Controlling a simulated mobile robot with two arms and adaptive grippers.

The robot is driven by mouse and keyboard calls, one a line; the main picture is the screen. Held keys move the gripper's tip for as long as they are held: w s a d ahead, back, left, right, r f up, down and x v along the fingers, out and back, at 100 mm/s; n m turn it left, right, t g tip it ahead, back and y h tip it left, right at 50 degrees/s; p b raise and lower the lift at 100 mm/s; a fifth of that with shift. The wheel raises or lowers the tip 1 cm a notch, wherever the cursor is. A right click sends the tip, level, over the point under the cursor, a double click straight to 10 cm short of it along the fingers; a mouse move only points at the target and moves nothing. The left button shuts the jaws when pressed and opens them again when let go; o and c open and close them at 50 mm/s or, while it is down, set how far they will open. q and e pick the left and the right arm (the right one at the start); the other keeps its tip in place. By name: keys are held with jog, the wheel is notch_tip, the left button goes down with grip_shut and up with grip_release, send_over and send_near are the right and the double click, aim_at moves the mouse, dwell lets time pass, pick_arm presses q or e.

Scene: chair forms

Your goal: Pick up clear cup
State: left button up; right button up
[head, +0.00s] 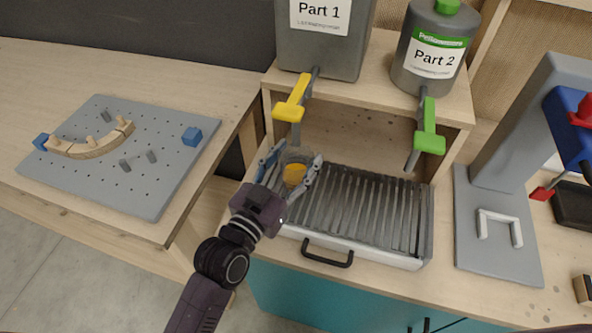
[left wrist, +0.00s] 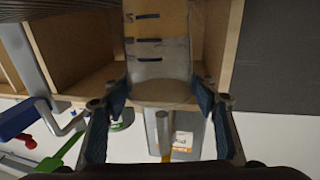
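The clear cup (head: 296,157) holds orange contents and stands under the yellow-handled spout, at the left end of the slatted tray. In the left wrist view the cup (left wrist: 160,50) shows large, with dark measuring marks on its side. My left gripper (head: 290,172) is open, with one finger on each side of the cup. In the left wrist view its fingertips (left wrist: 160,88) are close to the cup's sides; I cannot tell whether either one touches. My right gripper is not in view.
A grey Part 1 container (head: 322,45) and a Part 2 bottle (head: 432,55) stand on the wooden shelf above. The yellow handle (head: 292,103) and green handle (head: 429,130) hang down in front. The slatted tray (head: 345,248) lies right of the cup.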

pick_arm(q)
jog(key=c, duration=0.4)
jog(key=shift+r, duration=0.1)
